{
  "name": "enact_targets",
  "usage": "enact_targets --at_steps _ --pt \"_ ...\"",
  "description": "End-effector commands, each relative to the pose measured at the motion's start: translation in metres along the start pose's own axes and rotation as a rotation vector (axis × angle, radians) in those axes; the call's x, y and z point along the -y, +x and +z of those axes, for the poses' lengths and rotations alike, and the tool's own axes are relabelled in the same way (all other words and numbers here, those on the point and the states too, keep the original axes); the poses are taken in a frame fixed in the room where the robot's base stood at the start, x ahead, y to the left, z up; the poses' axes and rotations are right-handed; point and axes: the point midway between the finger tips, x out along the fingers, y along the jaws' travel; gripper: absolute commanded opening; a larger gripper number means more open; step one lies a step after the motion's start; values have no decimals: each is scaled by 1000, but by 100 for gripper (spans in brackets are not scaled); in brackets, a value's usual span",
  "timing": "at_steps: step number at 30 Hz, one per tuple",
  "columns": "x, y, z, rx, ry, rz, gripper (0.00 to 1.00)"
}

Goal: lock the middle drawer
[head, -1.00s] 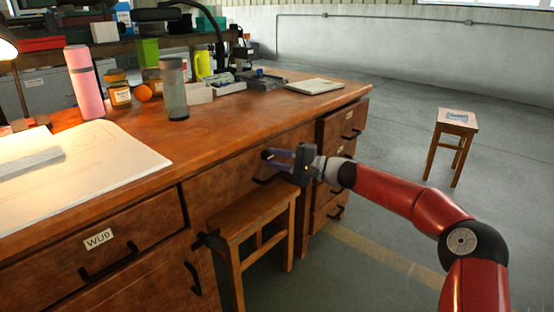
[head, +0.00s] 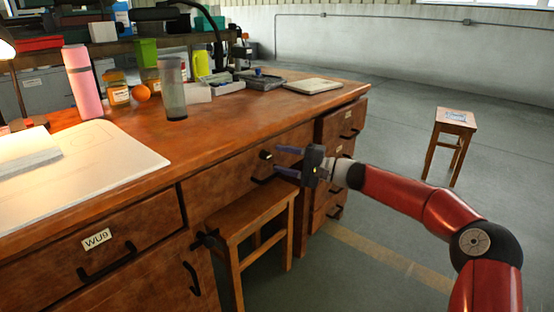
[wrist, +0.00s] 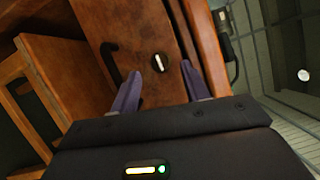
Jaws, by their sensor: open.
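The middle drawer (head: 225,180) is the wide front under the desk top, above a wooden stool; it looks closed. On it are a black bar handle (head: 263,178) and a round black lock knob (head: 265,155). In the wrist view the knob (wrist: 160,63) shows a pale bar running roughly parallel to the handle (wrist: 110,60). My gripper (head: 276,159) is open and empty, just off the drawer front. In the wrist view its two purple fingers (wrist: 160,72) point at the drawer, with the knob between and a little beyond their tips, apparently untouched.
The stool (head: 250,212) stands beneath the drawer, below my gripper. A right-hand drawer stack (head: 330,135) and a left drawer with a label (head: 97,239) flank it. Bottles and trays stand on the desk top (head: 225,125). A small stool (head: 456,118) stands apart on open floor at right.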

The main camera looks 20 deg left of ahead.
Motion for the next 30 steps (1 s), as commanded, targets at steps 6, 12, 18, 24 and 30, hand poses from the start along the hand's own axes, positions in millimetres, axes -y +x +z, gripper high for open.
enact_targets --at_steps 6,12,18,24,30 --pt "0 -38 -1 -2 1 0 46" --pt "0 -52 0 -1 1 0 46" --pt "0 -53 0 0 1 0 46" --pt "-2 -48 10 10 -17 48 46" --pt "-21 -37 69 45 -126 353 46"
